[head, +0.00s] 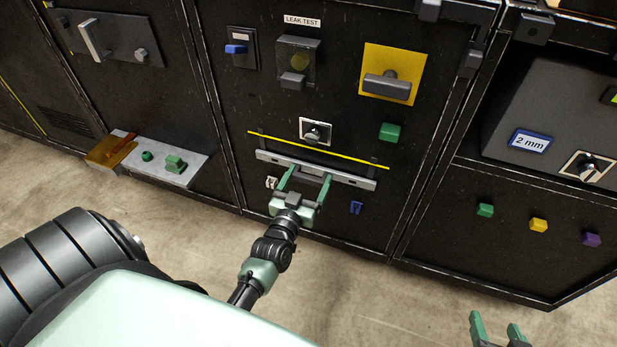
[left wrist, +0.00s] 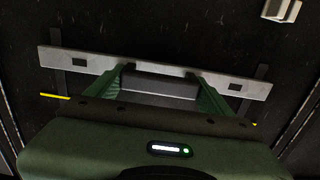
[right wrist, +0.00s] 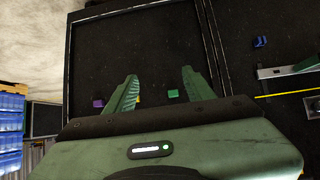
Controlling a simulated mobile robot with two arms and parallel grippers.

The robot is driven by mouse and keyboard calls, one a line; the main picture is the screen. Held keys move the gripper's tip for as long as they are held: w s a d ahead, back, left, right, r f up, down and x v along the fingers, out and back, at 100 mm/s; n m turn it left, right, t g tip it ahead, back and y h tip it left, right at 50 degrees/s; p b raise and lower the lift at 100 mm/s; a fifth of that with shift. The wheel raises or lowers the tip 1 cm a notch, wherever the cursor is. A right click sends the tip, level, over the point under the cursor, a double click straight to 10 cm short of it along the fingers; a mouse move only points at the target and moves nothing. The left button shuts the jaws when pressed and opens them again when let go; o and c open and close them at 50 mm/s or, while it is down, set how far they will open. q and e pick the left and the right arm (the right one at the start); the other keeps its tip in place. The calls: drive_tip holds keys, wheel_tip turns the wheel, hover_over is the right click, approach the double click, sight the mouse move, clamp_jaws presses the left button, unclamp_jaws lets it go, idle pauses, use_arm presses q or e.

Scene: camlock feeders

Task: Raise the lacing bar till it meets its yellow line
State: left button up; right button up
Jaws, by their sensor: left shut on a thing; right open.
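The lacing bar (head: 352,179) is a long grey metal bar low on the black middle cabinet. It sits a little below the thin yellow line (head: 350,158) and runs roughly along it, with a gap between them. My left gripper (head: 306,178) is shut on the bar's dark middle grip. The left wrist view shows the bar (left wrist: 215,80) and this grip between the two green fingers (left wrist: 160,88); the fingers and palm hide most of the line there. My right gripper (head: 497,327) is open and empty at the lower right; its fingers (right wrist: 160,92) show nothing between them.
Above the line are a key switch (head: 315,132), a green block (head: 390,132) and a yellow plate (head: 407,62) with a grey handle. A blue clip (head: 356,207) is below the bar. A shelf (head: 185,155) juts out at left. The floor in front is clear.

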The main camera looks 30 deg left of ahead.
sight(315, 151)
use_arm(q)
wheel_tip(315, 151, up, 4)
drive_tip(key=p, duration=0.4)
drive_tip(key=shift+r, duration=0.25)
drive_tip(key=shift+r+p, duration=0.7)
drive_tip(key=shift+p, duration=0.05)
drive_tip(key=shift+w, duration=0.1)
use_arm(e)
drive_tip(key=s+d+f+g+h, duration=0.1)
drive_tip(key=s+d+f+g, duration=0.2)
drive_tip(key=s+f+g, duration=0.4)
drive_tip(key=shift+s+d+f+h, duration=0.3)
drive_tip(key=shift+s+f, duration=0.65)
drive_tip(key=shift+s, duration=0.8)
use_arm(q)
drive_tip(key=o, duration=2)
drive_tip(key=shift+f, duration=0.1)
drive_tip(key=shift+s+d, duration=0.1)
drive_tip(key=shift+s, duration=0.35)
drive_tip(key=p+v, duration=0.1)
drive_tip(key=v, duration=0.6)
use_arm(e)
drive_tip(key=x, duration=0.2)
drive_tip(key=s+x, duration=0.1)
drive_tip(key=x, duration=0.1)
drive_tip(key=shift+f, duration=0.35)
